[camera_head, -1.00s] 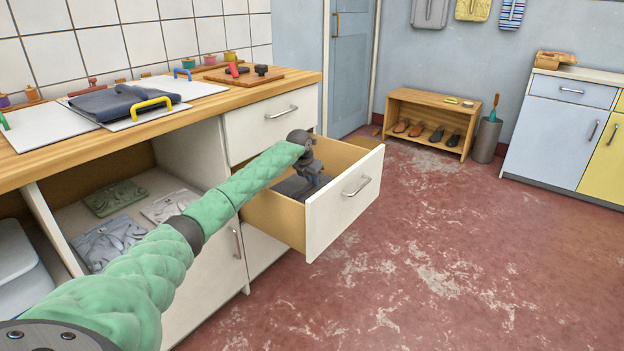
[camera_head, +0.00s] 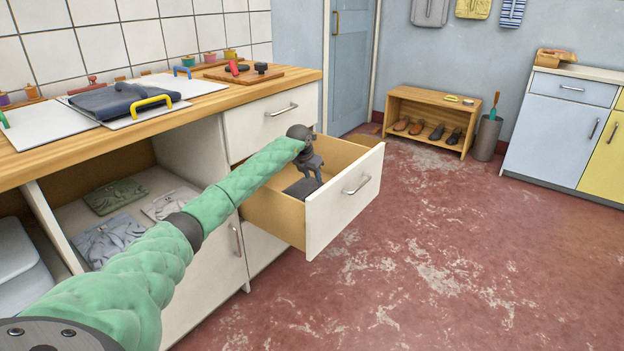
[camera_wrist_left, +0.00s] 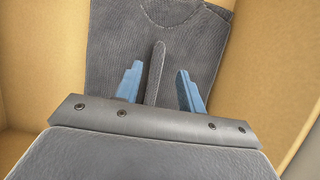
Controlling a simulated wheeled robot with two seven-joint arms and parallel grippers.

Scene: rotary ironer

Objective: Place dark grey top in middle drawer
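The dark grey top (camera_head: 299,188) lies in the pulled-out middle drawer (camera_head: 345,207). In the left wrist view the top (camera_wrist_left: 110,50) is spread on the drawer's tan floor, with a curved stitched edge at the far end. My left gripper (camera_head: 317,176) is inside the drawer's outline, over the top. In the left wrist view its two blue fingers (camera_wrist_left: 160,70) stand apart. A narrow grey strip shows between them; I cannot tell whether it is a fold of the top. The gripper's body hides the near part of the top. My right gripper is out of view.
A closed drawer (camera_head: 272,117) sits directly above the open one. The wooden counter (camera_head: 215,98) holds a folded dark garment (camera_head: 115,101) on a white board. Folded clothes (camera_head: 113,196) lie in the open compartment at left. The red floor to the right is clear.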

